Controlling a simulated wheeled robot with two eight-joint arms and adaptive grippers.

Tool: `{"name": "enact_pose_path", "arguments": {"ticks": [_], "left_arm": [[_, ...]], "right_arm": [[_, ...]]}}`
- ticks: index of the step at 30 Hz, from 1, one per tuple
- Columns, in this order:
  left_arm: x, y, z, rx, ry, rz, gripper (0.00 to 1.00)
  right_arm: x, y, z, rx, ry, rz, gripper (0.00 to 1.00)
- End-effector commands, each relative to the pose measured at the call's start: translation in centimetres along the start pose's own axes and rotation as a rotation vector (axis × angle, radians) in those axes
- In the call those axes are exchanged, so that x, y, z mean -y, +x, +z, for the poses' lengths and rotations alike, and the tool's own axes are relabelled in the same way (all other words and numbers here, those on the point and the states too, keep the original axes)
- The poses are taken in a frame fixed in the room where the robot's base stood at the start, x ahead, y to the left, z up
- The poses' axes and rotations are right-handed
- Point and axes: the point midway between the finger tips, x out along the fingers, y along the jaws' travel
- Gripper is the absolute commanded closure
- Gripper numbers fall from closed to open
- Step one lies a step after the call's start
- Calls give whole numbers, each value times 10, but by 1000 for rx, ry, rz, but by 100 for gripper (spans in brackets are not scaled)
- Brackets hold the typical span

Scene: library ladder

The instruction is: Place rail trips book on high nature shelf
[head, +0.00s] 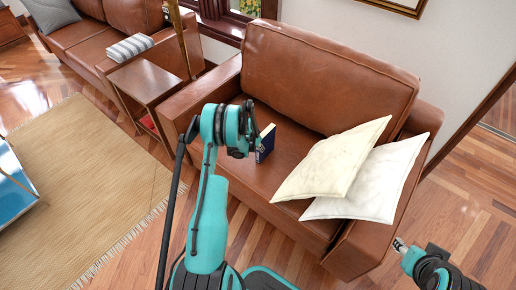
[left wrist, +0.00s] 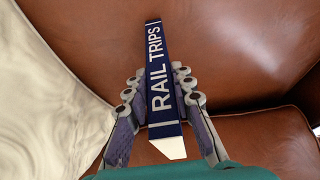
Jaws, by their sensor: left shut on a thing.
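The rail trips book (left wrist: 160,75) is dark blue with white letters reading "RAIL TRIPS" on its spine. In the left wrist view it stands between the two fingers of my left gripper (left wrist: 160,108), which is shut on it. In the head view the book (head: 265,143) is on or just above the seat of the brown leather armchair (head: 310,62), with my left gripper (head: 250,138) at its left side, partly hidden by my arm. My right gripper is only partly seen at the lower right (head: 400,246), and its fingers are not clear. No nature shelf shows.
Two cream cushions (head: 335,160) lean on the armchair's right side, close to the book. A wooden side table (head: 150,82) and a brown sofa (head: 92,30) are at the left. A beige rug (head: 90,180) covers the floor at left.

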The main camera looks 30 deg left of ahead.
Motion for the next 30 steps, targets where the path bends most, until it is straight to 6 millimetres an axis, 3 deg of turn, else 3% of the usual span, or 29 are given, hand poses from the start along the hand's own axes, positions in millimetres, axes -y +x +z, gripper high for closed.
{"name": "enact_pose_path", "arguments": {"ticks": [4, 5, 7, 19, 30], "left_arm": [[0, 2, 0, -1, 0, 0, 100], [0, 2, 1, 0, 0, 0, 71], [0, 2, 1, 0, 0, 0, 56], [0, -7, -1, 0, -1, 0, 56], [0, -84, -2, -1, -1, 0, 56]], "right_arm": [[0, 0, 0, 0, 0, 0, 60], [0, 0, 0, 0, 0, 0, 60], [0, 0, 0, 0, 0, 0, 60], [0, -2, -2, 0, 0, 0, 60], [0, -26, -19, 0, 0, 0, 60]]}}
